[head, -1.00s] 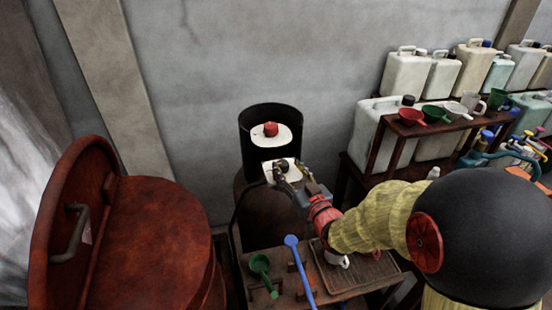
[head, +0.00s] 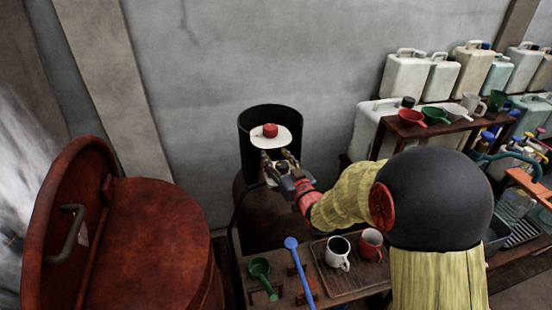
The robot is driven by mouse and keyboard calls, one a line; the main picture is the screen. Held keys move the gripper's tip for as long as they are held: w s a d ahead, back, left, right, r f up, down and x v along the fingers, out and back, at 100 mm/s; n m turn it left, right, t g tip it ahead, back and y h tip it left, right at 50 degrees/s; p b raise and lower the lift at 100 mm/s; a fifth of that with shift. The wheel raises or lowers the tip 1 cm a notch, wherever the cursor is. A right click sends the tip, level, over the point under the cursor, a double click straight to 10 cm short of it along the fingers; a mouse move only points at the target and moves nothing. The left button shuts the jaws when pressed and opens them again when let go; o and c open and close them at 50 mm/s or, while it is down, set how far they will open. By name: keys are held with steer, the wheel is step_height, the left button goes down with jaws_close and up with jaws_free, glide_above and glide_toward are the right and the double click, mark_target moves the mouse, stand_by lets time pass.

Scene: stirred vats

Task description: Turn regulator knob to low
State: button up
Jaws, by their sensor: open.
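A red knob (head: 270,130) sits on a white rounded plate (head: 259,140) at the mouth of an open black cylinder (head: 244,134), in the middle of the head view. My gripper (head: 278,155) is in front of the cylinder, just below the red knob's plate. Its two fingers are apart and point up towards the plate. A small dark knob-like part (head: 279,166) shows between the fingers, mostly hidden by the gripper. I cannot tell whether the fingers touch it. Any setting marks are too small to read.
A rusty red vat (head: 150,230) with a raised lid stands at left. Below my arm, a small table holds a green scoop (head: 260,268), a blue ladle (head: 291,243), a white mug (head: 338,256) and a red mug (head: 371,243).

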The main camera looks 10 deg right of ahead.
steer(key=shift+c, duration=0.3)
steer(key=c, duration=1.1)
jaws_close()
